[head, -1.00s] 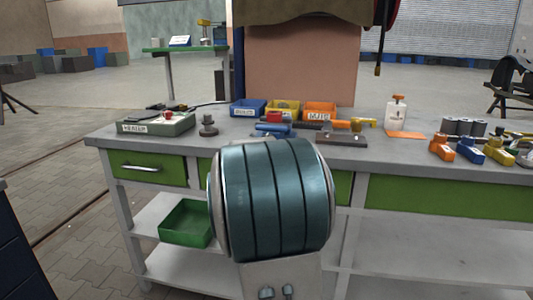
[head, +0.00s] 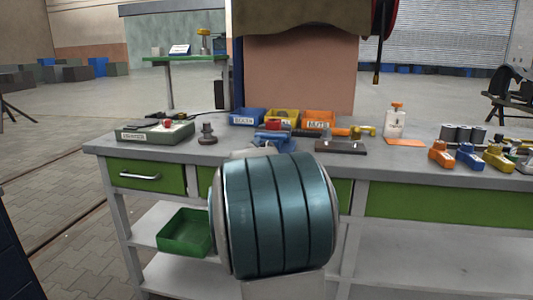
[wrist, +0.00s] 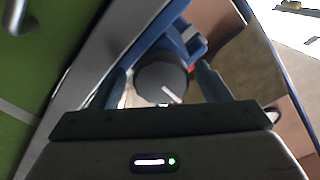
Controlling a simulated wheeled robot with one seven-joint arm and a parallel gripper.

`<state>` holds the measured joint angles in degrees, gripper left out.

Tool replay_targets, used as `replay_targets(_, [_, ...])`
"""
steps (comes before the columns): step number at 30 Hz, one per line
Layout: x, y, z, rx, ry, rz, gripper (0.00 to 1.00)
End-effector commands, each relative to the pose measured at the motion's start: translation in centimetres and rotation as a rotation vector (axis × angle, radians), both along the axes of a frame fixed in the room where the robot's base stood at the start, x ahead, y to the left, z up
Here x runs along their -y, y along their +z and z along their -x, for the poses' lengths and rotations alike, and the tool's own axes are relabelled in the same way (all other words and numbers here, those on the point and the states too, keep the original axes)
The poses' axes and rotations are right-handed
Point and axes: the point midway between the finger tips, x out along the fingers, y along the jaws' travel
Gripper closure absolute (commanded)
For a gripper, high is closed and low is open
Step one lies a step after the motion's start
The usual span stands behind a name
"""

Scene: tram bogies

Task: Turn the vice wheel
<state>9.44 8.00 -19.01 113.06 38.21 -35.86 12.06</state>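The blue vice (head: 275,138) sits at the front edge of the workbench, partly hidden behind my teal arm link in the head view. Its blue body also shows in the wrist view (wrist: 172,40). A dark grey round vice wheel (wrist: 157,82) with a pale line on its face is in the middle of the wrist view. My gripper (wrist: 163,82) is open, with one finger on each side of the wheel. I see no clear contact between fingers and wheel. My arm hides the gripper and wheel in the head view.
Blue, yellow and orange (head: 318,119) bins stand behind the vice. A dark knobbed part (head: 207,134) and a grey-green box (head: 155,132) lie left.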

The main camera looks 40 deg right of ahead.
Motion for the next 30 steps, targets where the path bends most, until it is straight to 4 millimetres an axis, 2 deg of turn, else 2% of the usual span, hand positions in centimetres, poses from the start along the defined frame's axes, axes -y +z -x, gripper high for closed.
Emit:
replay_targets(8, [-1.3,0.2,0.9,0.001,0.004,-0.001,0.30])
replay_targets(21, [-8.1,0.3,6.9,0.001,0.003,-0.001,0.30])
replay_targets(25, [-9.5,0.2,8.2,0.000,0.001,0.000,0.30])
replay_targets(30, [-10.4,0.1,9.0,0.001,-0.001,-0.001,0.30])
